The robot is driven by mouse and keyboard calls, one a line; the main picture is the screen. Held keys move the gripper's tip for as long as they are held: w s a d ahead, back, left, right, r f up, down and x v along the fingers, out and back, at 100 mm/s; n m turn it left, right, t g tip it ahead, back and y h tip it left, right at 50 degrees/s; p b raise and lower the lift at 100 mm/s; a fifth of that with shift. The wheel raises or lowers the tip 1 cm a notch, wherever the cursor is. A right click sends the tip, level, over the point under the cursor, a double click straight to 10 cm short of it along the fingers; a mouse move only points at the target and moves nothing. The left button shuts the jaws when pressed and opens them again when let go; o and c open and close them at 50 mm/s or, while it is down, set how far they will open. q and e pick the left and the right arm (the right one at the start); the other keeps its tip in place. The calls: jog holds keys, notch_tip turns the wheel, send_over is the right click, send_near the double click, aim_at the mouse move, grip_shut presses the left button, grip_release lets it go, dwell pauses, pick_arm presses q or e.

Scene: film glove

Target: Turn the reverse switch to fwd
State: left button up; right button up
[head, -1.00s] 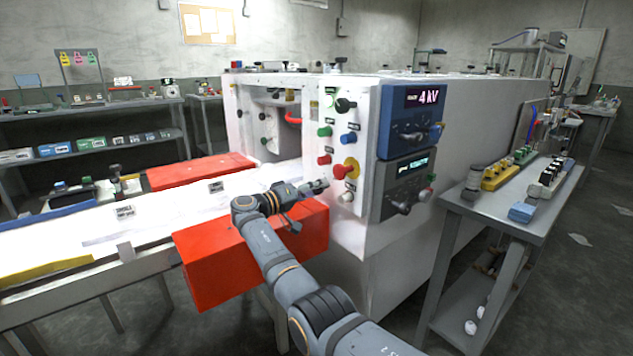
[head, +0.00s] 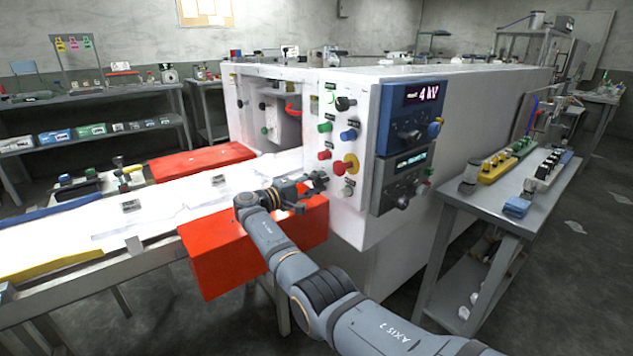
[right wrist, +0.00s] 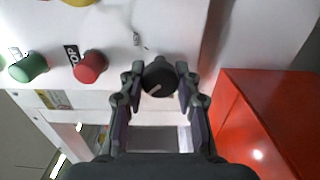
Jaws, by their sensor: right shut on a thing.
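A black round knob (right wrist: 158,78) with a pale pointer line sits on the white panel in the right wrist view. The line points to the lower left of that picture. My right gripper (right wrist: 158,90) has one finger on each side of the knob and is shut on it. In the head view my right gripper (head: 318,182) is at the lower left of the machine's control panel (head: 334,205), below the red button, and hides the knob. The small label (right wrist: 137,38) by the knob is too small to read. My left gripper is not in view.
A red stop button (right wrist: 90,67) and a green button (right wrist: 28,66) stand beside the knob.

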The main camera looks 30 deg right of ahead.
dwell(0.3)
jog(key=o, duration=1.1)
jog(key=shift+o, duration=0.2)
jog(key=shift+a, duration=0.1)
jog(key=a, duration=1.1)
jog(key=shift+s+a, duration=0.4)
jog(key=shift+s, duration=0.05)
jog(key=shift+f, duration=0.1)
